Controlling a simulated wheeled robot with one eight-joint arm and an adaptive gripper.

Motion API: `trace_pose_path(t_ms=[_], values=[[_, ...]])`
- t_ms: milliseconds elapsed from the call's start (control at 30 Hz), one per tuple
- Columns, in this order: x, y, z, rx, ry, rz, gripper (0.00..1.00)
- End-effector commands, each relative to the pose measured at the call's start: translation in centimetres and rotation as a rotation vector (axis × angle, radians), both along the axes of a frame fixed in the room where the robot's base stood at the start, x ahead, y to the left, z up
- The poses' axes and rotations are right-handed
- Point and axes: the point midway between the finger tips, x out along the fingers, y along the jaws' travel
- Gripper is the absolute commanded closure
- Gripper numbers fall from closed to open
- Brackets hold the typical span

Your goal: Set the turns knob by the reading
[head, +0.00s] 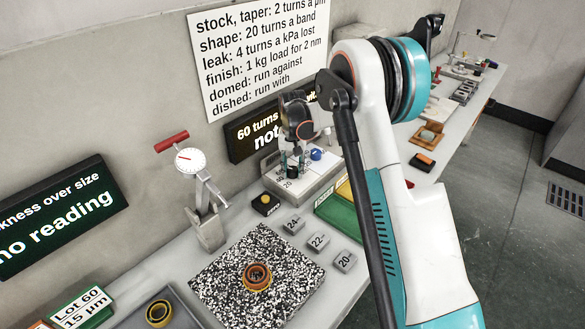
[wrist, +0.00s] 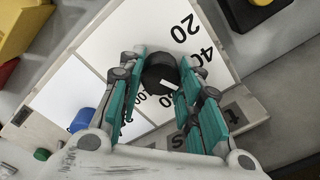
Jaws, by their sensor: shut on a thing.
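The turns panel (head: 322,184) is a pale box with white dial faces. In the wrist view its dial (wrist: 215,45) shows 20 and 40, other figures being partly covered. A dark round knob (wrist: 158,68) stands on it, between my teal fingers, with a short white mark on it. My gripper (head: 292,170) is shut on this knob and also shows in the wrist view (wrist: 160,85). A display (head: 262,130) behind reads "60 turns" with "not" below, the rest hidden by my arm. Another display (head: 60,222) reads "no reading".
A wall sign (head: 258,55) lists turns rules. A dial gauge stand (head: 205,200) stands left of the panel. A speckled plate (head: 225,275) carries an orange ring (head: 257,277). Weights marked 24, 22 and 20 (head: 345,261) lie on the bench. A blue button (head: 316,154) is on the panel.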

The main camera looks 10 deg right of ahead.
Motion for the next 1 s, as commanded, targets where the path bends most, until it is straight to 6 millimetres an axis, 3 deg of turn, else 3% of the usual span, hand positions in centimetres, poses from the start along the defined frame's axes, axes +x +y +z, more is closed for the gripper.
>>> trace_pose_path(t_ms=[567,600,667,1000], values=[[0.03,-0.01,0.01,0.0,-0.001,-0.034,0.92],[0.03,-0.01,0.01,0.0,-0.001,-0.034,0.64],[0.03,0.0,0.01,0.0,-0.001,-0.034,0.5],[0.01,0.0,0.05,0.0,0.0,-0.033,0.48]])
